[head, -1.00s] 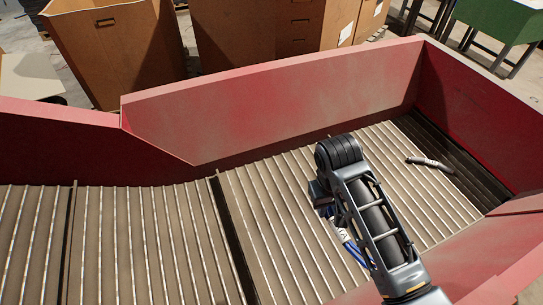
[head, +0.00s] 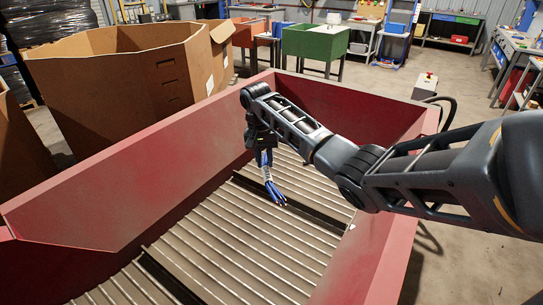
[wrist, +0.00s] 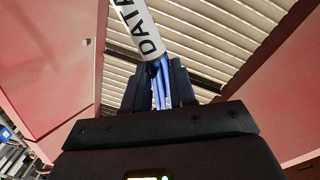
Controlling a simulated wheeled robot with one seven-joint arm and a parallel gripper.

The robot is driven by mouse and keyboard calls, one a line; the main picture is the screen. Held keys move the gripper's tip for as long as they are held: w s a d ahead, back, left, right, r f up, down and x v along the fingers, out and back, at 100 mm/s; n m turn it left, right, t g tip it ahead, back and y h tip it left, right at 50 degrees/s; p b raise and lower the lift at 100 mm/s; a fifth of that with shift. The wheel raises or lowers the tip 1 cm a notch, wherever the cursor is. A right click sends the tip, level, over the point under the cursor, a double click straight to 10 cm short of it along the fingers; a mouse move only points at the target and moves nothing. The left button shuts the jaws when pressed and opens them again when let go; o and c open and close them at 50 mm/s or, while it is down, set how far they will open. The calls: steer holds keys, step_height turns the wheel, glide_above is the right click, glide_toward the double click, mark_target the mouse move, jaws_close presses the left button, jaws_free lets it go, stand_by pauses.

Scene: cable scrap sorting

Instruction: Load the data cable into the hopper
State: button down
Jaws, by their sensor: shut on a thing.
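The data cable is a bundle of blue wires (head: 274,190) with a white sleeve. In the wrist view the sleeve (wrist: 140,28) reads "DATA" and the blue wires pass between the fingers. My gripper (head: 264,153) is shut on the cable and holds it hanging over the ribbed conveyor bed, inside the red walls. The gripper also shows in the wrist view (wrist: 160,88). A green open bin on legs (head: 315,42) and an orange-red bin (head: 246,36) stand beyond the far wall. I cannot tell which container is the hopper.
Red walls (head: 130,185) enclose the ribbed conveyor bed (head: 235,235). Large brown cardboard boxes (head: 120,85) stand beyond the left wall. Workbenches (head: 450,28) line the back. Open floor (head: 395,82) lies between the far wall and the benches.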

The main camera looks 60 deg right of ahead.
steer(key=s+d+f+m+b, duration=0.1)
steer(key=d+f+b, duration=0.2)
steer(key=f+b, duration=0.2)
steer(key=shift+b, duration=0.6)
steer(key=shift+d, duration=0.1)
steer(key=c, duration=0.8)
jaws_free()
steer(key=shift+c, duration=0.2)
step_height(320, 180, up, 8)
steer(key=shift+w+f, duration=0.15)
steer(key=shift+w, duration=0.15)
